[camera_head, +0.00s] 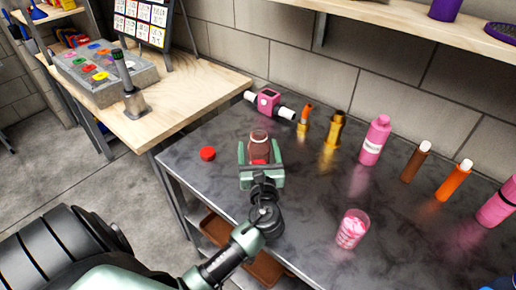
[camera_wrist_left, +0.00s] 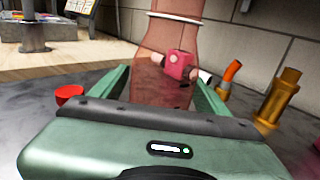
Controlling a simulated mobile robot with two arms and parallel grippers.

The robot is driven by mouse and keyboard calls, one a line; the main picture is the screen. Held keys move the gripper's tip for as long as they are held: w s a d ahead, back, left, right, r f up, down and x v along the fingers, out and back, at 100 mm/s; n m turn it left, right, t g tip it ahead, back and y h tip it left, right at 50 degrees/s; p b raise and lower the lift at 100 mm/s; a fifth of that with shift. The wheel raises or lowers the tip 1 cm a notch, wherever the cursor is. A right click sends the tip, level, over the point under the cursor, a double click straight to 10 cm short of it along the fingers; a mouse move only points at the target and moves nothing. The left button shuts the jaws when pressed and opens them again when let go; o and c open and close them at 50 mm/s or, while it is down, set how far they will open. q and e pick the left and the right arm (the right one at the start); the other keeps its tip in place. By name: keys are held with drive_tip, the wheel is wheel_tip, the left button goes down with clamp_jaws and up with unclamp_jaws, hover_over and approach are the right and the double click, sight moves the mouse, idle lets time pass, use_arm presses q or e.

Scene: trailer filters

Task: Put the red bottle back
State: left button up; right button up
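The red bottle (camera_head: 259,144) is see-through and brownish red, with a pale ring near its top. It is upright over the grey table, between the two fingers of my left gripper (camera_head: 260,150). In the left wrist view the bottle (camera_wrist_left: 165,75) fills the space between the green fingers (camera_wrist_left: 162,92). The fingers are close to its sides; I cannot tell whether both press on it. Its base is hidden behind the gripper body. A loose red cap (camera_head: 208,153) lies on the table left of the gripper. My right gripper is not in view.
Along the back stand a pink device (camera_head: 268,100), an orange-and-gold tool (camera_head: 304,120), a gold bottle (camera_head: 334,130), a pink bottle (camera_head: 375,140), and brown (camera_head: 416,162) and orange (camera_head: 453,181) tubes. A pink cup (camera_head: 352,229) stands front right. A wooden table (camera_head: 185,90) adjoins at left.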

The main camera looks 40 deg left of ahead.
use_arm(q)
drive_tip(key=shift+r, duration=0.15)
drive_tip(key=b+v, duration=0.1)
drive_tip(key=v, duration=1)
drive_tip(key=shift+s+d, duration=0.35)
